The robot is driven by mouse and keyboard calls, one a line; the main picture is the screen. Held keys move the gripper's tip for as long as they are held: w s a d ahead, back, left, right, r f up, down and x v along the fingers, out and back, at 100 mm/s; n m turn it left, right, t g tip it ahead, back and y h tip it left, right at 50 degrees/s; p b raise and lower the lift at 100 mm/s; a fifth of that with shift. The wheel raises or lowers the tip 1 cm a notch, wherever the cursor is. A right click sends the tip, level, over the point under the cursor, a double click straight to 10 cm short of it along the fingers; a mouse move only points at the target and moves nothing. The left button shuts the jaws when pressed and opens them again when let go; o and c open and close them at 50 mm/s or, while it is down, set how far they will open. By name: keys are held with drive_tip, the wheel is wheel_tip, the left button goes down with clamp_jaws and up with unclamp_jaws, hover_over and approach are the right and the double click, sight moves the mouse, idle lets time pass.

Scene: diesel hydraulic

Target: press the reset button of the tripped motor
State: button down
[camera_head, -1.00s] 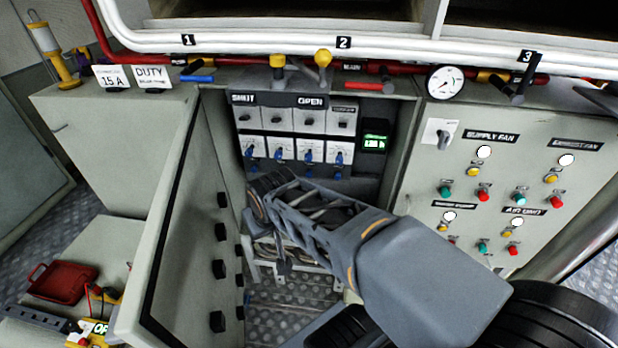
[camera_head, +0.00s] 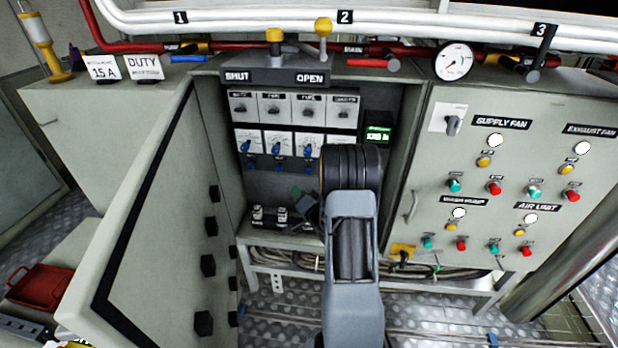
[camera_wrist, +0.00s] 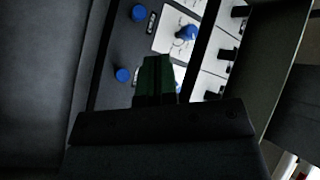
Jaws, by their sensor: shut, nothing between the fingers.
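The open cabinet holds a starter panel (camera_head: 262,185) with several grey switch units above white units that carry blue rotary handles (camera_head: 276,148). Round blue buttons (camera_head: 250,166) sit in a row below the white units. My arm hides the rightmost column's lower part. I cannot tell which motor is tripped; the labels are too small. My gripper (camera_head: 298,193) is shut and empty, in front of the lower panel, partly hidden by my arm. In the wrist view, its green fingertips (camera_wrist: 157,72) appear beside a blue button (camera_wrist: 122,74); another blue button (camera_wrist: 139,13) is further up. Contact is not visible.
The open cabinet door (camera_head: 140,215) stands to the left. A green-lit display (camera_head: 378,133) is right of the switches. A control box (camera_head: 515,175) with coloured buttons stands at right. Pipes with valve handles (camera_head: 324,27) run above. Cables (camera_head: 290,258) lie below the cabinet.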

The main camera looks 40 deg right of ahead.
sight(309, 170)
drive_tip(key=shift+s+d+f+m+t+y, duration=0.25)
drive_tip(key=shift+s+f+m+t, duration=0.1)
drive_tip(key=shift+s+f, duration=0.15)
drive_tip(key=shift+s+d+f+m+t+y, duration=0.15)
drive_tip(key=shift+s+d+f+m+t, duration=0.1)
drive_tip(key=shift+s+f+t, duration=0.15)
drive_tip(key=shift+w, duration=0.15)
drive_tip(key=w+d+b, duration=0.2)
drive_tip(key=w+d, duration=0.4)
drive_tip(key=shift+w+d+b, duration=0.1)
drive_tip(key=shift+w+b, duration=0.1)
drive_tip(key=shift+b, duration=0.1)
idle(2.0)
drive_tip(key=shift+w+d, duration=0.2)
drive_tip(key=shift+w+d+b, duration=0.35)
drive_tip(key=shift+b, duration=0.15)
idle(0.8)
drive_tip(key=shift+s+a, duration=0.15)
idle(0.3)
drive_tip(key=shift+s+a, duration=0.5)
